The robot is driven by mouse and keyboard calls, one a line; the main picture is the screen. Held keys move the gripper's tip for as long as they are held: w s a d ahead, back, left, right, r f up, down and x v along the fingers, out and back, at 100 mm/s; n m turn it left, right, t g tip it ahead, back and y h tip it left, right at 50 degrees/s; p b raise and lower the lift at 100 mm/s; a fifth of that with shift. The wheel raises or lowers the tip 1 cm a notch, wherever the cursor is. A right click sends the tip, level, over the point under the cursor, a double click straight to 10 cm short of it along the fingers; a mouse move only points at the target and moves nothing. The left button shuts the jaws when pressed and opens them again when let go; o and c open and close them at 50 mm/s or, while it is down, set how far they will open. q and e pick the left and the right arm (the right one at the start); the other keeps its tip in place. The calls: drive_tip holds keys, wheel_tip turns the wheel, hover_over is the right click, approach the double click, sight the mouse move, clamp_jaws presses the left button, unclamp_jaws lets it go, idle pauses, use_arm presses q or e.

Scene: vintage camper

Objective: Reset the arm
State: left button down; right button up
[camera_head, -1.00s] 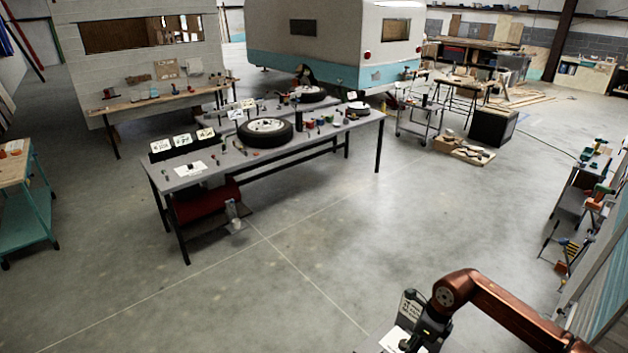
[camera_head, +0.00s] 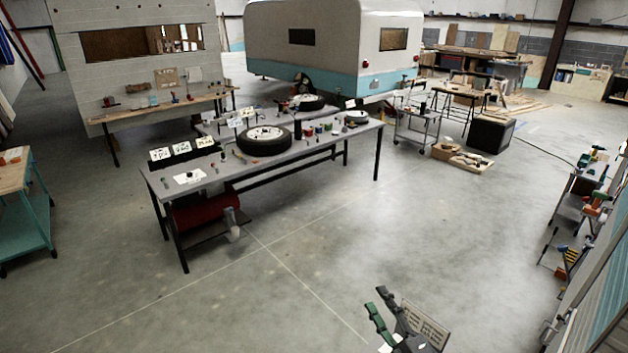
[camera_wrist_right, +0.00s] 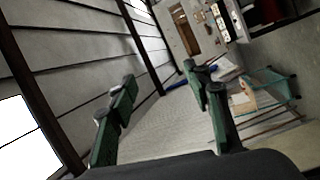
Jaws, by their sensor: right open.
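My right gripper (camera_head: 376,300) shows at the bottom of the head view, right of centre, with dark green fingers pointing up and to the left. Its fingers stand apart with nothing between them. In the right wrist view the gripper (camera_wrist_right: 160,82) is open and empty, with a gap between its two green-and-black fingers. The rest of my right arm is out of the head view. My left gripper is not in view.
A printed card (camera_head: 425,325) stands right beside my right gripper; whether they touch cannot be told. A grey workbench (camera_head: 225,186) with a tyre (camera_head: 264,141) stands ahead. A teal cart (camera_head: 22,240) is at left, tools (camera_head: 575,255) at right. The floor between is clear.

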drive_tip(key=s+d+f+m+g+h, duration=0.3)
drive_tip(key=s+d+f+m+h, duration=0.15)
drive_tip(key=d+f+m, duration=0.35)
drive_tip(key=s+d+f+m+g+h, duration=0.25)
drive_tip(key=d+f+m+h, duration=0.25)
drive_tip(key=d+f, duration=0.35)
drive_tip(key=s+d+f+m+g, duration=0.1)
drive_tip(key=s+f+m+g, duration=0.3)
drive_tip(key=s+f, duration=0.7)
drive_tip(key=s+d+f+m+g, duration=0.1)
drive_tip(key=s+f+m+g, duration=0.35)
drive_tip(key=s, duration=1.05)
wheel_tip(320, 180, down, 36)
drive_tip(key=s+a+n+g+y+b, duration=0.1)
drive_tip(key=n+g+b, duration=0.15)
drive_tip(key=b, duration=0.35)
drive_tip(key=s+f+b, duration=0.5)
drive_tip(key=s+f, duration=1.5)
drive_tip(key=f, duration=0.4)
drive_tip(key=shift+a+f+n+g, duration=0.15)
drive_tip(key=shift+a+n+g, duration=0.15)
drive_tip(key=shift+g, duration=0.15)
drive_tip(key=shift+y, duration=0.25)
